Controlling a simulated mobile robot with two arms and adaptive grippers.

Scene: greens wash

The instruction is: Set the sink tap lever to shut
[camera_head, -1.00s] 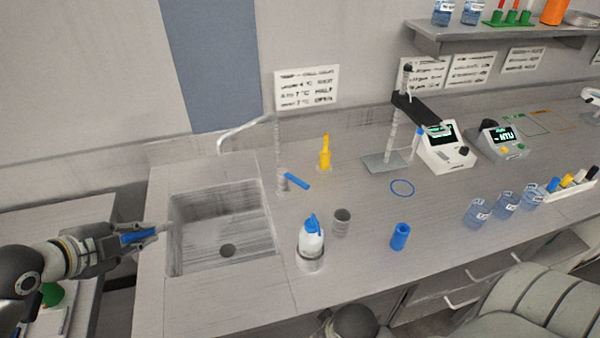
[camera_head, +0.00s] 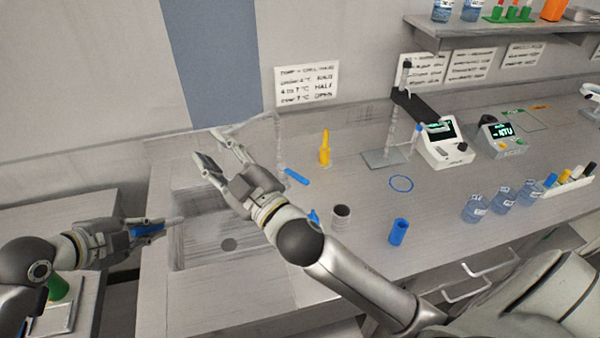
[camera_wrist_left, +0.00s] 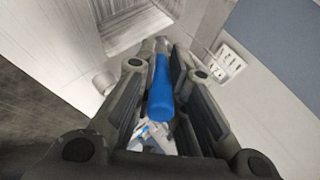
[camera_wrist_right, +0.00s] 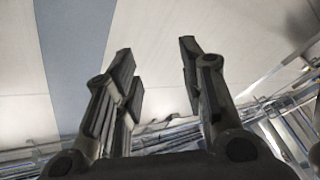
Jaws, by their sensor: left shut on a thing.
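The sink tap has a thin pale spout (camera_head: 250,124) arching over the back of the sink, partly behind my right gripper. Its blue lever (camera_head: 296,176) sticks out from the tap's base towards the right and front. My right gripper (camera_head: 212,150) is open and empty, raised over the back of the sink, left of the lever and apart from it. In the right wrist view its fingers (camera_wrist_right: 158,75) stand wide apart. My left gripper (camera_head: 152,228) is shut on a blue-handled tool (camera_wrist_left: 161,88) with a greyish tip, left of the sink.
The sink basin (camera_head: 215,255) is partly covered by my right arm. A yellow bottle (camera_head: 325,149), a grey cup (camera_head: 341,216) and a blue cylinder (camera_head: 398,232) stand right of the tap. A blue-capped bottle (camera_head: 314,216) is mostly hidden. A wall sign (camera_head: 308,86) hangs behind.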

